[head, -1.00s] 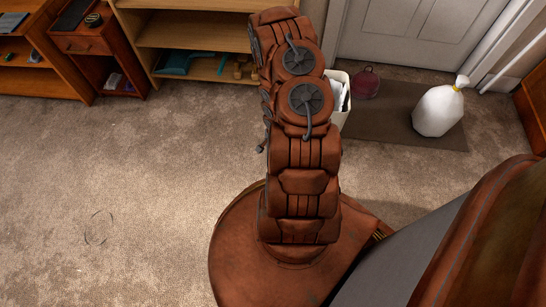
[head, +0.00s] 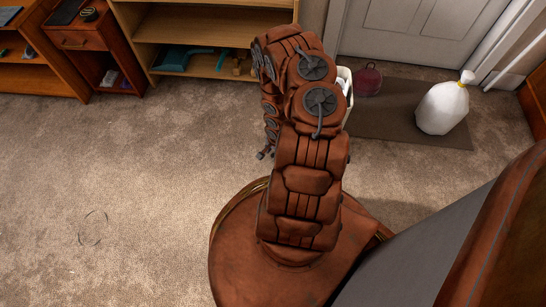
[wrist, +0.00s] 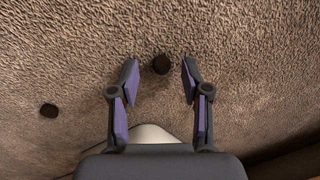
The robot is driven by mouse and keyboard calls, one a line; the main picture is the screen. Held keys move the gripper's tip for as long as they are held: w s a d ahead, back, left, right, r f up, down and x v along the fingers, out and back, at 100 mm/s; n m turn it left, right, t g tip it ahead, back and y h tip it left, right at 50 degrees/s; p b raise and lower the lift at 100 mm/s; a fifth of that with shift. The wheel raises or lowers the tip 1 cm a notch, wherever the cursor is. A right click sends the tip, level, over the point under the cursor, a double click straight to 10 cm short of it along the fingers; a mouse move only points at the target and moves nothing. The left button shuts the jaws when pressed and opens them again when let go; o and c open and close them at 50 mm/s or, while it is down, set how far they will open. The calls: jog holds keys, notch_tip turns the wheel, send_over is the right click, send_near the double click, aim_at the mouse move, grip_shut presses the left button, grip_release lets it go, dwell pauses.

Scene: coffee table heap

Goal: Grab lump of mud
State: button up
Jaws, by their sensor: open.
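In the head view my gripper (head: 265,153) shows only as a small tip beside my arm. I cannot make out the lumps there.
A white bin (head: 346,92) stands behind my arm. A dark mat (head: 400,125) by the door bears a white bag (head: 442,108) and a dark red round object (head: 368,80). Wooden shelves (head: 205,28) line the back. The carpet at left is largely clear, with a thin dark ring (head: 93,228).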

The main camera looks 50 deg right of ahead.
jog(key=shift+f, duration=0.1)
jog(key=shift+c, duration=0.3)
jog(key=c, duration=0.7)
